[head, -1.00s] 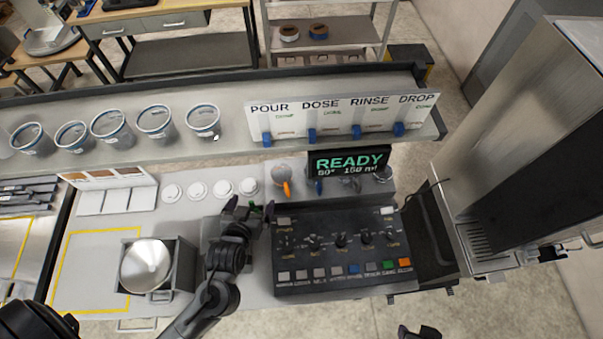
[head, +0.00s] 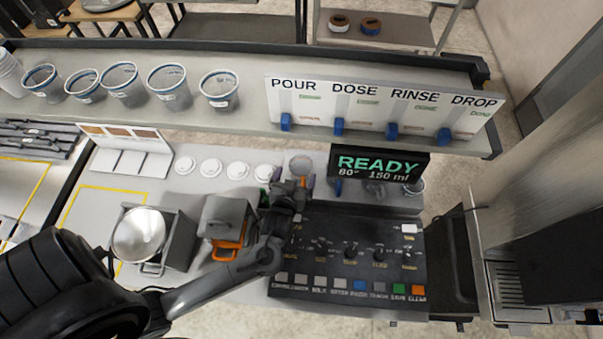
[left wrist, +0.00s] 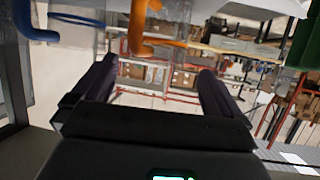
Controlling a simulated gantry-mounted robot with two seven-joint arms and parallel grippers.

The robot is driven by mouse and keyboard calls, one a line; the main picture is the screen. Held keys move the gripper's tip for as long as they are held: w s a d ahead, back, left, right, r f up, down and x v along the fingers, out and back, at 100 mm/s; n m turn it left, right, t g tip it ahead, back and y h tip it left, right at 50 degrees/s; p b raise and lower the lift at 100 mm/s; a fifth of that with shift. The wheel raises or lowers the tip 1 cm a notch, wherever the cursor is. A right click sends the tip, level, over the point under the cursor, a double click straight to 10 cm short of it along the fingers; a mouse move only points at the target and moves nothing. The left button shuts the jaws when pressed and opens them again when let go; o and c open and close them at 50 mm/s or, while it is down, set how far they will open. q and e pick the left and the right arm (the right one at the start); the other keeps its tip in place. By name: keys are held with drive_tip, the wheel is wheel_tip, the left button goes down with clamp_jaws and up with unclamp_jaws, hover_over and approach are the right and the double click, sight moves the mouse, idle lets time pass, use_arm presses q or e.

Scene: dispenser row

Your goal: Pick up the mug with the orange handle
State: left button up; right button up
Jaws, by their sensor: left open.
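The mug with the orange handle shows in the head view as a clear grey cup (head: 301,165) at the back edge of the black control panel. My left gripper hides its handle there. In the left wrist view its orange handle (left wrist: 138,28) hangs at the top, beyond the fingers and slightly left of centre. My left gripper (head: 292,183) is in front of this mug, with its purple fingers apart. The left wrist view shows nothing between the fingers (left wrist: 155,82). My right gripper is not visible.
A blue handle (left wrist: 30,22) and a green shape (left wrist: 304,40) flank the orange handle. The READY display (head: 378,163) stands right of the mug. A shelf (head: 240,125) with several cups runs behind. A grey box (head: 225,215) with an orange part stands left of the panel.

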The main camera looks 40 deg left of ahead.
sight(303, 159)
use_arm(q)
drive_tip(key=shift+p+x, duration=0.4)
drive_tip(key=shift+x, duration=2.15)
drive_tip(key=shift+r, duration=0.1)
drive_tip(key=shift+c, duration=0.5)
drive_tip(key=shift+d, duration=0.1)
drive_tip(key=c, duration=0.9)
drive_tip(key=shift+r, duration=0.1)
